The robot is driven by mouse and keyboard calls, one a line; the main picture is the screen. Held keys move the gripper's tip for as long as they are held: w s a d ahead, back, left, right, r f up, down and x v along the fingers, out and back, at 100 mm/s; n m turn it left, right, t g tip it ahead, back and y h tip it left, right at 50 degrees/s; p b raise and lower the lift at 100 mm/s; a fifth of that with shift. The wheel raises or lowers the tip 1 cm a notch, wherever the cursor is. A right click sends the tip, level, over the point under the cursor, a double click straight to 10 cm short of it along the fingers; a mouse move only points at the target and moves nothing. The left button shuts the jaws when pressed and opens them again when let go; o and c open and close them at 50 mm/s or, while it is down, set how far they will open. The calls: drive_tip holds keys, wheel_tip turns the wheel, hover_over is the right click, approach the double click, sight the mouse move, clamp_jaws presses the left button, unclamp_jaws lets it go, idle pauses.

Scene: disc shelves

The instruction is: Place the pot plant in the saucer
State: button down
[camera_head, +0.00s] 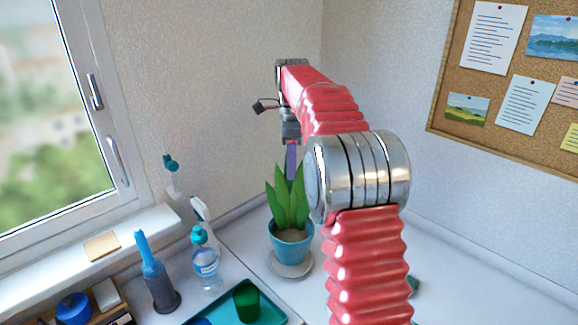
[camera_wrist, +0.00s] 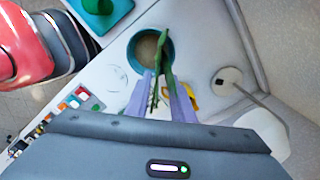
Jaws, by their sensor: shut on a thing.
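The pot plant (camera_head: 291,243) has long green leaves in a teal-blue pot. It stands upright in the middle of the head view, and the wrist view shows its pot from above (camera_wrist: 138,47). The saucer (camera_head: 291,270) is a pale round dish showing around and below the pot's base; I cannot tell whether pot and saucer touch. My gripper (camera_head: 291,160) comes down over the plant. In the wrist view its lilac fingers (camera_wrist: 161,98) are shut on the plant's leaves. The saucer is not clearly visible in the wrist view.
Left of the plant are a teal tray (camera_head: 262,313) with a green cup (camera_head: 246,302), a clear bottle (camera_head: 206,265) and a blue-handled brush (camera_head: 154,275). Walls and a window ledge close in behind. A white round base with a rod (camera_wrist: 226,80) stands near the wall.

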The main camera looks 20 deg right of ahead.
drive_tip(key=shift+f, duration=1.95)
drive_tip(key=c, duration=1.5)
unclamp_jaws()
drive_tip(key=shift+f, duration=0.15)
drive_tip(key=shift+c, duration=0.2)
wheel_tip(320, 180, up, 12)
drive_tip(key=shift+r, duration=0.1)
